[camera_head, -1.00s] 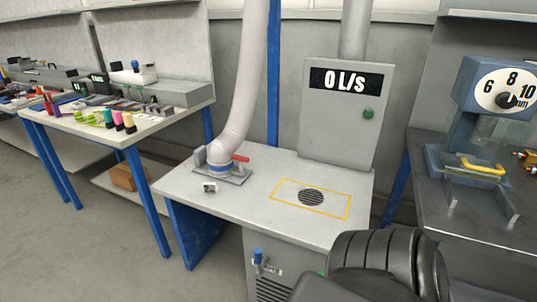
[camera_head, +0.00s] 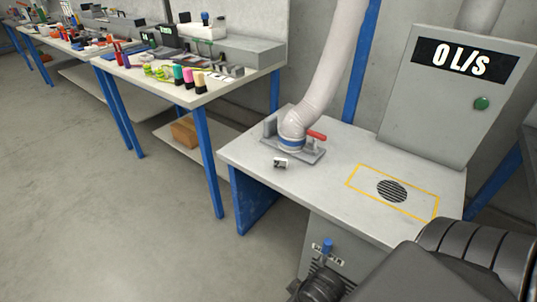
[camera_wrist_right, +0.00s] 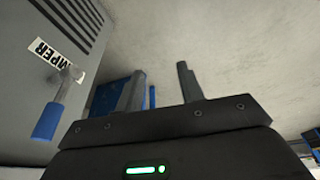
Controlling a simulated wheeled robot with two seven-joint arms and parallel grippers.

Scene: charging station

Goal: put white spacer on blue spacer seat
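I cannot make out a white spacer or a blue spacer seat for certain in these views. Many small parts lie on the left workbench (camera_head: 215,88), too small to identify. My right gripper (camera_wrist_right: 161,72) shows in the right wrist view with its two fingers apart and nothing between them. In that view it is close to a grey cabinet front with a blue-handled lever (camera_wrist_right: 58,108). In the head view my black right arm comes in at the lower right. My left gripper is not in view.
The station table (camera_head: 330,180) carries a hose (camera_head: 325,70) with a red-handled clamp, a floor grille (camera_head: 392,191) in a yellow outline and a grey box (camera_head: 440,105) reading 0 L/s. Open floor (camera_head: 100,220) lies to the left. A brown box (camera_head: 187,131) is on a low shelf.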

